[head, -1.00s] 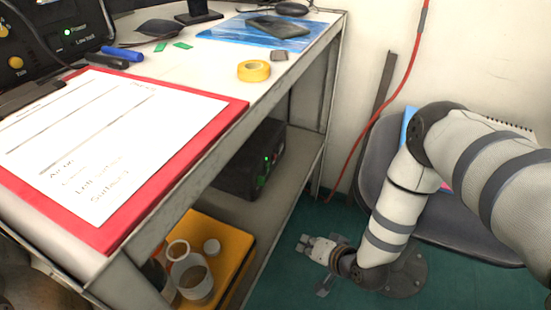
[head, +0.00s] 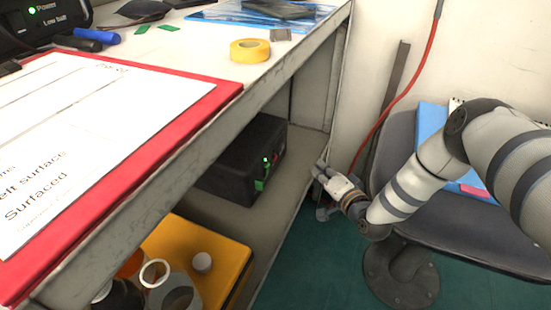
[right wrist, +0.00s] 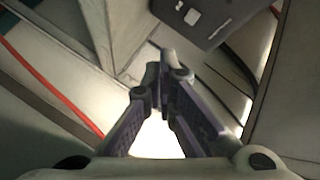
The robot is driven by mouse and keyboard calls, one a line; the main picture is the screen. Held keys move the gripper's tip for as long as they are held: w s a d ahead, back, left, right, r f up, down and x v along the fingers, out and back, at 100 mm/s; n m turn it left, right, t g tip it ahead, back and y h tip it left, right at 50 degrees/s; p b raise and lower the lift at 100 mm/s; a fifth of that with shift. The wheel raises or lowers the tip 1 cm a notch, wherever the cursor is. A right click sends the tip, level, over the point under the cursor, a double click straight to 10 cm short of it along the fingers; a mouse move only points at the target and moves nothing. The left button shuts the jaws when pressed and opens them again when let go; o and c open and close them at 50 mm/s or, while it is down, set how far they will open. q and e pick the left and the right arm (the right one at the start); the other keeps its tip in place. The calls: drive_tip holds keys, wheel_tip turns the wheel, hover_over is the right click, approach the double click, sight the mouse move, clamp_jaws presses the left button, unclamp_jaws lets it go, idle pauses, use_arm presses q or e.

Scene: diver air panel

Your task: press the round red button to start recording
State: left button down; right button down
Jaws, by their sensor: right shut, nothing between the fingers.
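A black box (head: 243,160) sits on the lower shelf under the desk. A lit green light and a green plug show on its right-hand face. I cannot clearly make out a round red button there. My right gripper (head: 319,169) is shut and empty, just right of the shelf's open side and apart from the box. In the right wrist view its fingers (right wrist: 162,68) are together, and a dark box (right wrist: 222,14) with a pale square mark shows at the top. My left gripper is not in view.
The desk (head: 215,110) carries a red clipboard (head: 205,108) and yellow tape (head: 250,50). A grey chair (head: 400,150) and a red hose (head: 405,85) are at the right.

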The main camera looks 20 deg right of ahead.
sight(275, 158)
drive_tip(key=shift+w+d+r, duration=0.15)
drive_tip(key=shift+w+d, duration=0.05)
drive_tip(key=shift+d, duration=0.05)
drive_tip(key=w+a+b, duration=0.2)
drive_tip(key=w+a, duration=0.3)
drive_tip(key=shift+w+f+b, duration=0.25)
drive_tip(key=shift+b, duration=0.15)
drive_tip(key=shift+w+a+r, duration=0.1)
drive_tip(key=shift+w+a, duration=0.35)
drive_tip(key=shift+a, duration=0.1)
idle(0.6)
drive_tip(key=shift+w+a+b, duration=0.2)
drive_tip(key=shift+w+b, duration=0.1)
drive_tip(key=shift+w+a, duration=0.25)
idle(0.6)
drive_tip(key=shift+d, duration=0.1)
drive_tip(key=shift+s+d, duration=0.45)
drive_tip(key=shift+s, duration=0.15)
